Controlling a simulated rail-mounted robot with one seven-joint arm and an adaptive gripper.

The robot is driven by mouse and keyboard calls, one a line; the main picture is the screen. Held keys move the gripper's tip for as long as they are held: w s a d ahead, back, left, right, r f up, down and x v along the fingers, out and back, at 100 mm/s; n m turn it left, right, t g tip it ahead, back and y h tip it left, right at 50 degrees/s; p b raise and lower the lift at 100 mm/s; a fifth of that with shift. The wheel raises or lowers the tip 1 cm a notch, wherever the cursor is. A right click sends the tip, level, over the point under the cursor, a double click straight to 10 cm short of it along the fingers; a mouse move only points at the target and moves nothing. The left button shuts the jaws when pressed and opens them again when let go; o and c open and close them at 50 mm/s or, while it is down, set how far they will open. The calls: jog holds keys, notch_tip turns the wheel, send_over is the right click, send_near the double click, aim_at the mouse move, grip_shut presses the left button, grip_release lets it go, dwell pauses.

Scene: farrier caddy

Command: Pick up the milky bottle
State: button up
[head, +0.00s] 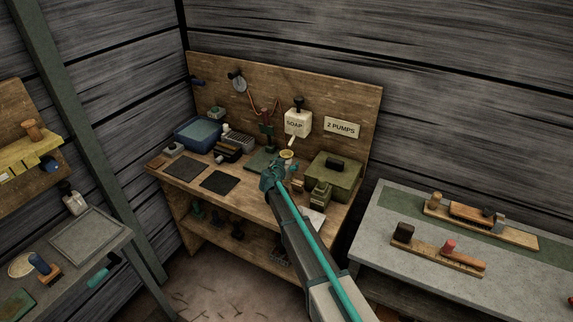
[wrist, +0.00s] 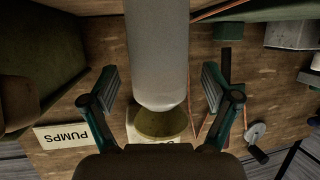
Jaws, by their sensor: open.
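A milky, pale cylindrical bottle (wrist: 157,50) fills the middle of the upside-down wrist view. An olive-yellow round part (wrist: 160,122) shows at its end. My gripper (wrist: 160,90) is open, with one finger on each side of the bottle and a visible gap at both sides. In the head view my gripper (head: 272,174) is over the wooden workbench, in front of a small yellowish-topped item (head: 287,155) that looks like the same bottle. My gripper and arm hide most of its body there.
A green metal box (head: 333,177) and a small olive container (head: 320,195) stand close on the right. The SOAP dispenser (head: 298,123) hangs behind. A blue tray (head: 198,134) and dark mats (head: 219,182) lie left. A second bench (head: 470,235) is at right.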

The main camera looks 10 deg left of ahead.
jog(key=shift+w+d+f, duration=0.1)
jog(key=shift+w+f, duration=0.05)
jog(key=shift+w, duration=0.15)
grip_shut()
jog(key=shift+r, duration=0.2)
